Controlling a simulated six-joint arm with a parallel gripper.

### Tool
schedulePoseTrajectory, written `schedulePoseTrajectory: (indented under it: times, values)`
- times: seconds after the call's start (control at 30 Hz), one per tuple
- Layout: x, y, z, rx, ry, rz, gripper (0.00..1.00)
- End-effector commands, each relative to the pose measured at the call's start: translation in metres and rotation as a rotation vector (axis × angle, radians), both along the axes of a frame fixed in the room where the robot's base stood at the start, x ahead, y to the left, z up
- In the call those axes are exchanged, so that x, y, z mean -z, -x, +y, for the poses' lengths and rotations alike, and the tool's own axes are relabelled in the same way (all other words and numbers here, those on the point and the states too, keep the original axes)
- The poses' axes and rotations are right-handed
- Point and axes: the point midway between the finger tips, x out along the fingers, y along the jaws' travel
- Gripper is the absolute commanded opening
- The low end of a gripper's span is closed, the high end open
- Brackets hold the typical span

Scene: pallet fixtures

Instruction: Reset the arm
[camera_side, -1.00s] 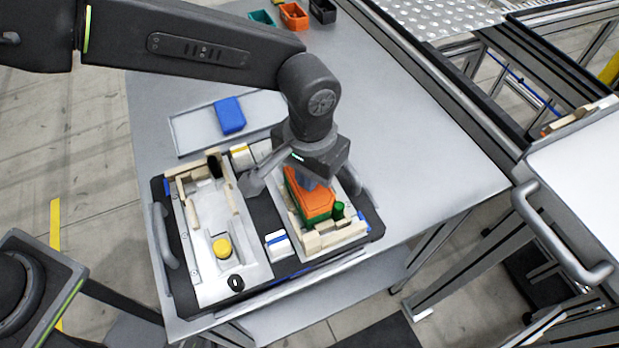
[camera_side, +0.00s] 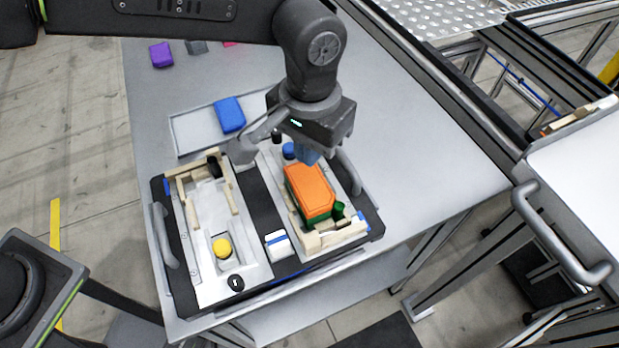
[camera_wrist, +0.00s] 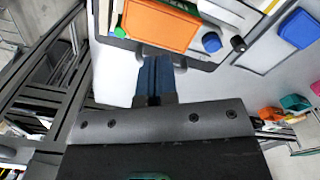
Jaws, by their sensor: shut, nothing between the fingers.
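My gripper (camera_side: 308,157) hangs from the arm above the rear part of the right-hand fixture, with its blue fingers pointing down. The fingers are shut and empty; they also show in the wrist view (camera_wrist: 155,82). An orange-topped box with a green lower part (camera_side: 311,188) sits in the right-hand fixture (camera_side: 335,240), just in front of and below the fingers. It also shows in the wrist view (camera_wrist: 160,24). A blue round knob (camera_side: 288,150) shows behind the box, partly beside my gripper.
The left-hand fixture (camera_side: 205,260) holds a yellow round button (camera_side: 222,247). The black pallet (camera_side: 262,240) carries both fixtures. A blue block (camera_side: 229,114) lies on a grey tray (camera_side: 190,133) behind. A purple block (camera_side: 160,54) lies farther back. The table's right side is clear.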

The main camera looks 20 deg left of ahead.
Motion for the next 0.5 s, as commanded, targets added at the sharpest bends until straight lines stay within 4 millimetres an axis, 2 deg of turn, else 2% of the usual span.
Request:
schedulePoseTrajectory:
  times: [0.13,0.5]
  values:
    - [-0.0058,0.0002,0.0002,0.000,0.000,0.000,0.00]
    - [-0.0058,0.0002,0.0002,0.000,0.000,0.000,0.00]
